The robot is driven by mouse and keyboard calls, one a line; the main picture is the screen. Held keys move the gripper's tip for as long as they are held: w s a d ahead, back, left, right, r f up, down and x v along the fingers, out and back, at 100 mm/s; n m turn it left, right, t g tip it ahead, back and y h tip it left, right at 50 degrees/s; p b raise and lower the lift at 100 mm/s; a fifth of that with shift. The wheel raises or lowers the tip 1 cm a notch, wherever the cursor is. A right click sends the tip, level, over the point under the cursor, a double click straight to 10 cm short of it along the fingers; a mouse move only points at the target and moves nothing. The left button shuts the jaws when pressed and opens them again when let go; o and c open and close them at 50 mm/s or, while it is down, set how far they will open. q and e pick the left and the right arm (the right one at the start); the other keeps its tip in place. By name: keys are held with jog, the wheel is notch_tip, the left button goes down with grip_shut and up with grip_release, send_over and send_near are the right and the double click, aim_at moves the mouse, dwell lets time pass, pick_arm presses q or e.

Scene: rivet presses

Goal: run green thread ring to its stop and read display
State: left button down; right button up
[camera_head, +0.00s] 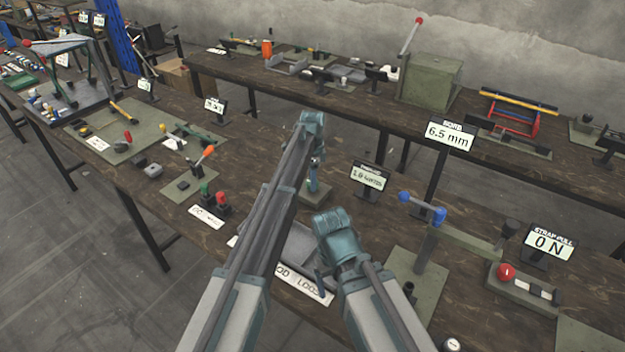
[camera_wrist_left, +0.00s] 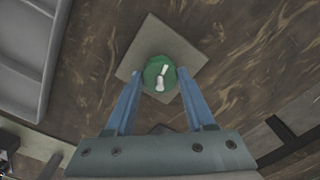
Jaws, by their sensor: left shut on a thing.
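In the left wrist view, the round green thread ring (camera_wrist_left: 161,73) with white marks on its top sits over a square plate (camera_wrist_left: 185,57). My left gripper (camera_wrist_left: 160,76) has its two blue fingers on either side of the ring and is shut on it. In the head view the left gripper (camera_head: 315,170) points down over the plate (camera_head: 317,193), and the ring is hidden there. The display (camera_head: 368,177) stands just right of it; its reading seems to begin with 1.0, the rest is too small to read surely. My right gripper (camera_head: 320,282) is mostly hidden by its wrist.
A grey tray (camera_head: 303,250) lies between my arms. Right are a blue-handled fixture (camera_head: 422,210), a 6.5 mm display (camera_head: 450,134) and a 0 N display (camera_head: 549,245). Red and green knobs (camera_head: 222,200) stand left. Bare tabletop lies around the ring's plate.

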pick_arm(q)
jog(key=shift+c, duration=1.3)
grip_release()
jog(key=shift+r, duration=0.15)
pick_arm(e)
jog(key=shift+r, duration=0.1)
pick_arm(q)
notch_tip(320, 180, up, 14)
jog(key=p, duration=1.3)
jog(key=shift+f+p, duration=0.25)
jog(key=shift+p, duration=0.15)
pick_arm(e)
notch_tip(320, 180, up, 14)
jog(key=shift+f, duration=0.2)
pick_arm(q)
jog(key=shift+f, duration=0.1)
pick_arm(e)
jog(key=shift+f, duration=0.15)
pick_arm(q)
notch_tip(320, 180, down, 13)
jog(key=b, duration=1.3)
jog(key=shift+f, duration=0.1)
pick_arm(e)
notch_tip(320, 180, down, 13)
jog(key=shift+f, duration=0.1)
pick_arm(q)
jog(key=shift+r, duration=0.2)
pick_arm(e)
jog(key=shift+r, duration=0.2)
